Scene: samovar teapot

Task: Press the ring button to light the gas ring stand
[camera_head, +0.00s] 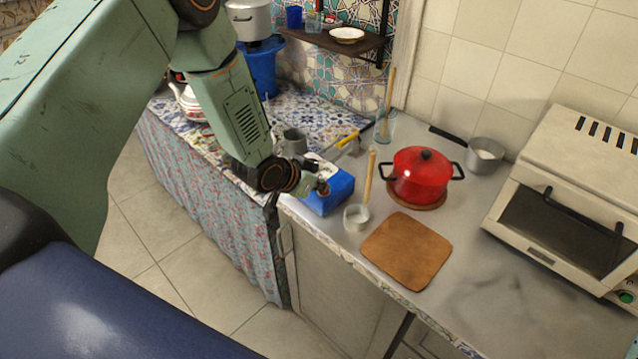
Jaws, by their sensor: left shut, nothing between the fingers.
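My left arm comes in from the left and reaches down to the counter. My left gripper (322,187) is shut and empty, at the blue box (340,193) with a white top on the counter's left part. The gripper covers part of the box, and I cannot tell whether it touches it. I cannot make out the ring button or the gas ring stand for certain; my arm and gripper hide part of this area. My right gripper is not in view.
A toaster oven (570,200) is at the right. A glass (385,127) stands behind. The front right counter is clear.

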